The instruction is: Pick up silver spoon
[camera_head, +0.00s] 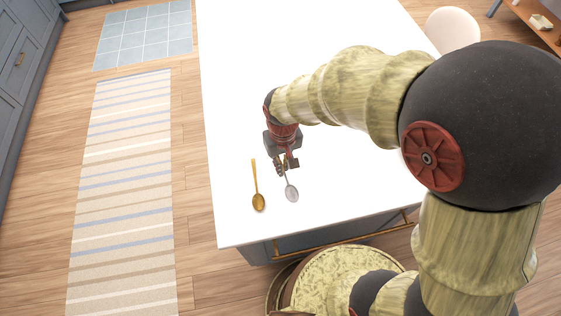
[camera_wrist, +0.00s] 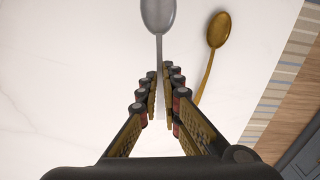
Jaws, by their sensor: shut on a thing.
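The silver spoon (camera_head: 291,192) is on the white counter top near its front edge, its bowl towards the edge. My gripper (camera_head: 282,168) is over its handle. In the wrist view the silver spoon (camera_wrist: 159,16) has its bowl at the top, and its handle runs down between the two fingers of my gripper (camera_wrist: 161,104). The fingers are shut on the handle. The pictures do not clearly show whether the spoon is lifted off the counter. The end of the handle is partly hidden by the gripper in the head view.
A golden spoon (camera_head: 258,201) lies just left of the silver one, close to my gripper; it also shows in the wrist view (camera_wrist: 218,31). The white counter (camera_head: 245,60) is otherwise clear. A striped rug (camera_head: 120,190) lies on the floor to the left.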

